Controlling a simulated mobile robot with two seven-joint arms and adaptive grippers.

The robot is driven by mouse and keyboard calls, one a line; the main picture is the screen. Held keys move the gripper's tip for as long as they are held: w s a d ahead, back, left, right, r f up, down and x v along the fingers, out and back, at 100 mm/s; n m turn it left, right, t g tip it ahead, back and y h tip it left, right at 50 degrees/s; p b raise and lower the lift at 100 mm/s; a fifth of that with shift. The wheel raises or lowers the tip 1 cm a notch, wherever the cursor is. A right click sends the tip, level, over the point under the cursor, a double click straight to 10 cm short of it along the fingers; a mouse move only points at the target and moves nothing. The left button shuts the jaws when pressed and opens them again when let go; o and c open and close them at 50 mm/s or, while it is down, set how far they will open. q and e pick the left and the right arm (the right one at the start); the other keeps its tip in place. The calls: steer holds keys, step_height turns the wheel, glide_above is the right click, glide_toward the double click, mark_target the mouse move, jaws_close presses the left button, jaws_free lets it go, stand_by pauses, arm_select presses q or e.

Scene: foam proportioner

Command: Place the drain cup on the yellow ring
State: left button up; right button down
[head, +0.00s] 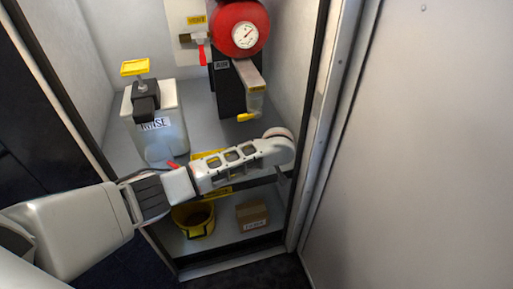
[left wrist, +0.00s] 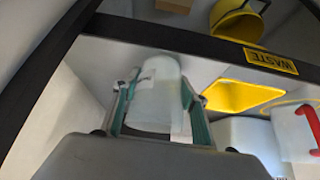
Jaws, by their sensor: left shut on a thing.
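My left gripper (left wrist: 160,100) is shut on the drain cup (left wrist: 155,97), a pale translucent cup held between green-edged fingers in the left wrist view. In the head view my left arm reaches across the cabinet to the right, and its far end bends down near the right post; the cup cannot be made out there. A thin yellow arc (left wrist: 272,104), perhaps part of the yellow ring, shows on the shelf in the left wrist view, apart from the cup and partly hidden. A yellow square-edged piece (left wrist: 240,95) lies nearer the cup. My right gripper is not in view.
A white tank (head: 158,128) with a yellow-topped valve stands on the shelf at left. A red gauge unit (head: 238,28) and a yellow-tipped spout (head: 250,98) are behind my arm. Below are a yellow bucket (head: 194,220) and a cardboard box (head: 252,214). The cabinet's right post (head: 318,140) is close.

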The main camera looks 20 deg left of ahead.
arm_select(q)
steer(key=w, duration=0.1)
steer(key=w+a+b, duration=0.1)
steer(key=w+a, duration=0.1)
steer(key=shift+w+a+f, duration=0.2)
steer(key=shift+w+f, duration=0.05)
steer(key=shift+w, duration=0.1)
steer(key=shift+w+a+r+b, duration=0.1)
steer(key=shift+w+a+b, duration=0.05)
steer(key=shift+w+b, duration=0.15)
steer(key=shift+w+a, duration=0.15)
steer(key=w, duration=0.1)
steer(key=w+a+b, duration=0.2)
steer(key=shift+f, duration=0.25)
steer(key=shift+w+b, duration=0.15)
steer(key=shift+b, duration=0.2)
steer(key=shift+r, duration=0.4)
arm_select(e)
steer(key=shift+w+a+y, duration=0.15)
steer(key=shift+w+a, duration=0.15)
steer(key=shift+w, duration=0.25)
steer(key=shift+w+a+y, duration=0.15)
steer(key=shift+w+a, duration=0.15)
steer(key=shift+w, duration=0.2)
arm_select(q)
steer(key=shift+f, duration=0.1)
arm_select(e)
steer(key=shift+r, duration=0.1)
